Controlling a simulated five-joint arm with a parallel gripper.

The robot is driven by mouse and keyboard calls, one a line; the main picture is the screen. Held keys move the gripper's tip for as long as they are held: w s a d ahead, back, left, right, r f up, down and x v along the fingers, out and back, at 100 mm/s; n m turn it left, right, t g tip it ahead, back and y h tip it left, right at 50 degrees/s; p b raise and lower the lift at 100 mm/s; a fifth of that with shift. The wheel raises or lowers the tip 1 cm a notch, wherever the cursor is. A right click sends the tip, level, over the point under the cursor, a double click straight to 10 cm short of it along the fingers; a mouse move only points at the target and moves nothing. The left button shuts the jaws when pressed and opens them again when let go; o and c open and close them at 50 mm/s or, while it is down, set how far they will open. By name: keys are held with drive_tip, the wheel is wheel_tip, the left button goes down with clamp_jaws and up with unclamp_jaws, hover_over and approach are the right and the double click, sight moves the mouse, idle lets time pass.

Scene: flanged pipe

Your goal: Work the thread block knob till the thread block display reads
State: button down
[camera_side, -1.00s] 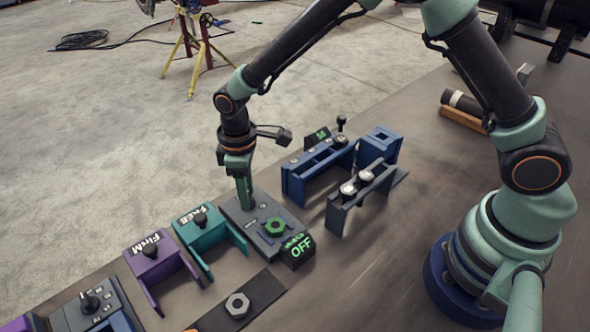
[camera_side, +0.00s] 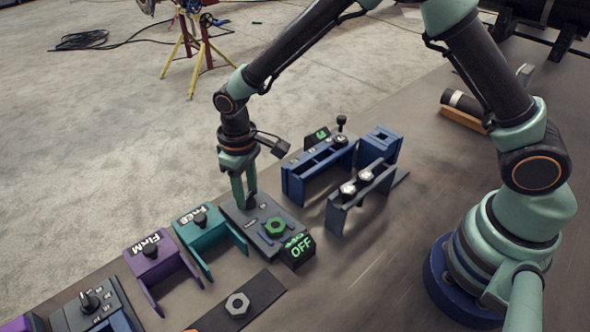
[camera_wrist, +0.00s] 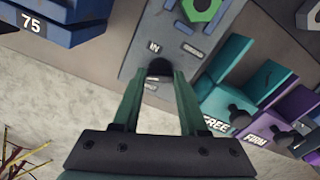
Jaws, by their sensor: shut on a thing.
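The thread block (camera_side: 243,226) is a grey plate with a green hex nut (camera_side: 275,227) on it. Its small black display box (camera_side: 297,251) reads OFF in green. My gripper (camera_side: 245,204) points down at the plate's far end and is shut on a dark round knob (camera_wrist: 160,67). In the wrist view the two green fingers stand either side of the knob, and the label IN shows on the plate just beyond it. Much of the knob is hidden by the fingers in the side view.
A teal block (camera_side: 207,228) marked FREE and a purple block (camera_side: 155,257) marked FIRM, each with a black knob, stand left of the plate. Blue (camera_side: 318,165) and grey (camera_side: 362,195) fixtures stand to its right. A loose hex nut (camera_side: 238,304) lies on a dark strip in front.

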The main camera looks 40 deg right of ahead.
sight(247, 196)
drive_tip(key=shift+r, duration=0.1)
drive_tip(key=shift+c, duration=2.2)
unclamp_jaws()
wheel_tip(247, 196, up, 12)
